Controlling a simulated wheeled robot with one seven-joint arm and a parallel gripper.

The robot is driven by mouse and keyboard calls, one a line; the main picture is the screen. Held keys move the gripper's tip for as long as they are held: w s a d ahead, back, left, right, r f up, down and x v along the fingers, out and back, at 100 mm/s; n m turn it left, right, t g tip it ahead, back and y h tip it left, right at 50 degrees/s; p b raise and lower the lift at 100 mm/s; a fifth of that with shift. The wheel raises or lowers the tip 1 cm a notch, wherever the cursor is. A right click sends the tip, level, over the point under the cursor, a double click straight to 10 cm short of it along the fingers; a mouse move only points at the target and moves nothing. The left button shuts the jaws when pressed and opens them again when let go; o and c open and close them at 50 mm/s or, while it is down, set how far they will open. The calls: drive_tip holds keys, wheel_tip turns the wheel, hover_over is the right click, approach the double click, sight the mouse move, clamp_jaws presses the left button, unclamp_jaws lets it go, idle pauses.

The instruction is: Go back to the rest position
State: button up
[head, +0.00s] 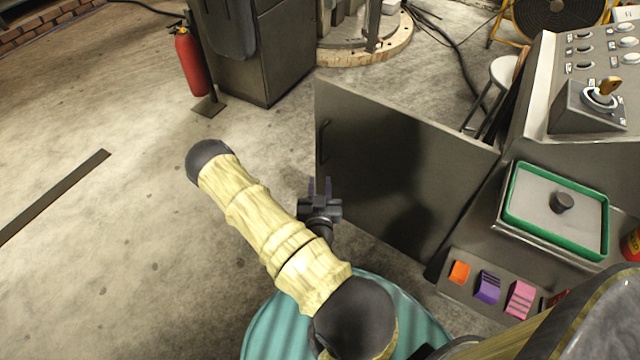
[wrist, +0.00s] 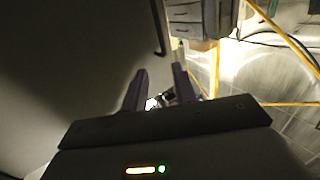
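My gripper (head: 320,188) is beside the dark cabinet door (head: 400,165), which stands open. Its two fingers point away from my body, near the door's handle side. In the wrist view my gripper (wrist: 160,88) shows two dark purple fingers set apart, with nothing visible held between them. The door (wrist: 70,60) fills the left of the wrist view, and its dark handle (wrist: 158,28) is beyond the fingers, apart from them. The same handle (head: 323,141) shows near the door's left edge in the head view. I cannot tell whether the gripper touches the door.
A control console (head: 590,85) with a key switch and a green-rimmed tray (head: 510,205) are at right. Orange, purple and pink pieces sit in a holder (head: 500,312). A red fire extinguisher (head: 192,62) stands by a grey cabinet (head: 285,50). The left floor is largely clear.

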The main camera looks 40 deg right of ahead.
idle(0.4)
drive_tip(key=w+a+r+g+y, duration=0.1)
drive_tip(key=a+r+g+y, duration=0.15)
drive_tip(key=a, duration=0.25)
drive_tip(key=w+a+r+n+g+y, duration=0.1)
drive_tip(key=a+r+g+y, duration=0.15)
drive_tip(key=a+y, duration=0.2)
drive_tip(key=w+a+r+g+y, duration=0.2)
drive_tip(key=a+g+y, duration=0.1)
drive_tip(key=a, duration=0.2)
drive_tip(key=s+a+r+n+g+y, duration=0.1)
drive_tip(key=s+a+r+n+g, duration=0.15)
drive_tip(key=s+r, duration=0.25)
drive_tip(key=s+a+r+n+g, duration=0.1)
drive_tip(key=s+a+r+n, duration=0.2)
drive_tip(key=s+r+n, duration=0.15)
drive_tip(key=w+p+v, duration=0.3)
drive_tip(key=p+v, duration=1)
drive_tip(key=p, duration=0.1)
drive_tip(key=w+d+r+p+v, duration=0.1)
drive_tip(key=w+p+v, duration=0.1)
drive_tip(key=p+v, duration=1.2)
drive_tip(key=shift+w+d+r, duration=0.15)
drive_tip(key=shift+w+r, duration=0.05)
drive_tip(key=shift+w, duration=0.25)
